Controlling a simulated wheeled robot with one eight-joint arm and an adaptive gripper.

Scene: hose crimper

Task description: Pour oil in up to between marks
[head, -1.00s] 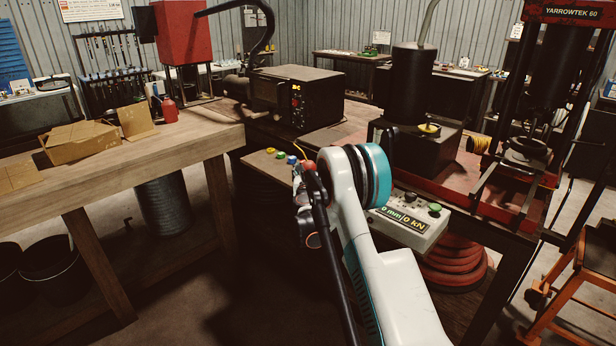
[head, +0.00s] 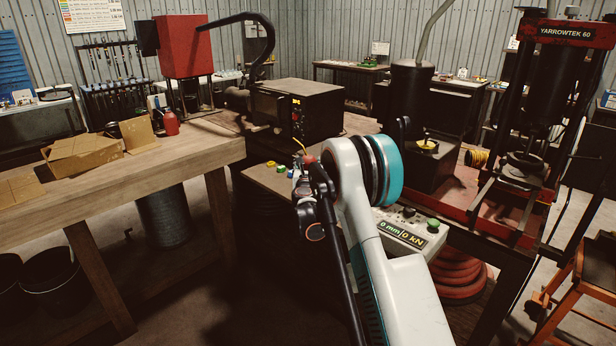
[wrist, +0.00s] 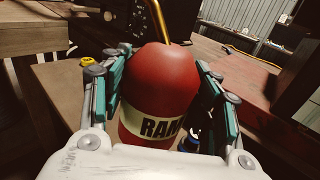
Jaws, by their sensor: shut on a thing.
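In the wrist view, a red oil can (wrist: 165,85) with a cream label starting "RAM" and a thin brass spout (wrist: 157,20) stands between the teal-padded fingers of my gripper (wrist: 163,95). My gripper is shut on the can. The can looks about upright; the spout's tip is out of that view. In the head view, my arm hides most of the can; a bit of its red top (head: 309,159) and the spout show above my gripper (head: 305,185), near the control panel (head: 405,235) reading "0 mm/0 kN". I cannot make out any level marks.
A dark boxy machine (head: 296,110) stands behind my gripper. A dark cylinder unit (head: 411,90) and the red-framed press (head: 567,33) stand right. The wooden bench (head: 200,155) at left holds cardboard boxes (head: 85,155) and another red container (head: 171,124).

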